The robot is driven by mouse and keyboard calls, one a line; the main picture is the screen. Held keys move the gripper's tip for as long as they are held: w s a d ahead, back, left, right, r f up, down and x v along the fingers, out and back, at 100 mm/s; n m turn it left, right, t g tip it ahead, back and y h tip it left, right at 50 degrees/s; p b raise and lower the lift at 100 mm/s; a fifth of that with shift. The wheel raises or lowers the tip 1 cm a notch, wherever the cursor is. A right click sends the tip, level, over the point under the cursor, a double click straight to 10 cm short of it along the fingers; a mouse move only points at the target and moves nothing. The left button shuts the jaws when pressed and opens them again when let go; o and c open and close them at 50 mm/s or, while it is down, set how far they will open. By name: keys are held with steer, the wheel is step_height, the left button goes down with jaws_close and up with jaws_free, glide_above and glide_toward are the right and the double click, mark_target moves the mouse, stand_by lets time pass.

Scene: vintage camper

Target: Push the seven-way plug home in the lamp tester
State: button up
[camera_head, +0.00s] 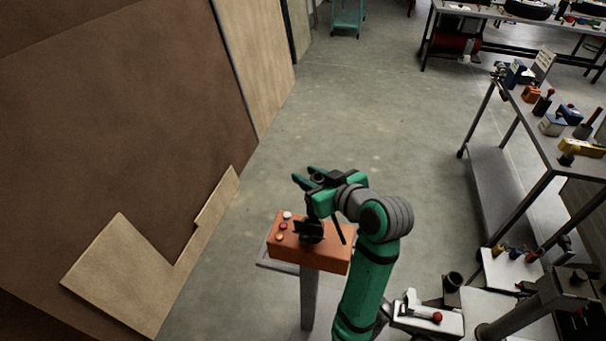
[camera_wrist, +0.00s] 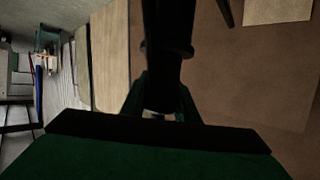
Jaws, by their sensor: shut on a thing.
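The lamp tester is an orange box (camera_head: 335,256) on a grey post in the head view, with small white, red and pale round lamps on its top left. My green gripper (camera_head: 318,196) is over the box and shut on the black seven-way plug. The plug shows in the wrist view as a dark cylinder (camera_wrist: 168,40) with a collar, running up from between the jaws (camera_wrist: 160,108). In the head view a black part (camera_head: 309,231) stands on the box just below my gripper. The plug and socket merge there, so I cannot tell how deep the plug sits.
A brown panelled wall (camera_head: 120,110) with pale wood sheets (camera_head: 135,275) stands to the left. A metal workbench (camera_head: 545,130) with tools is at the right, and a tray of small items (camera_head: 510,268) at lower right. The grey floor behind the tester is clear.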

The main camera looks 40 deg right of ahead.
steer(key=shift+w+a+f, duration=0.1)
steer(key=shift+a+f, duration=0.05)
steer(key=shift+f, duration=0.7)
steer(key=shift+w+a+f, duration=0.15)
steer(key=shift+a+f, duration=0.05)
steer(key=shift+f, duration=0.65)
steer(key=shift+w+a+f, duration=0.1)
steer(key=shift+a+f, duration=0.05)
steer(key=shift+f, duration=0.7)
steer(key=shift+s+d, duration=0.1)
steer(key=shift+d, duration=0.15)
steer(key=shift+f, duration=2.1)
steer(key=shift+r, duration=0.1)
stand_by(0.3)
steer(key=shift+r, duration=1.65)
steer(key=shift+f, duration=0.15)
stand_by(0.9)
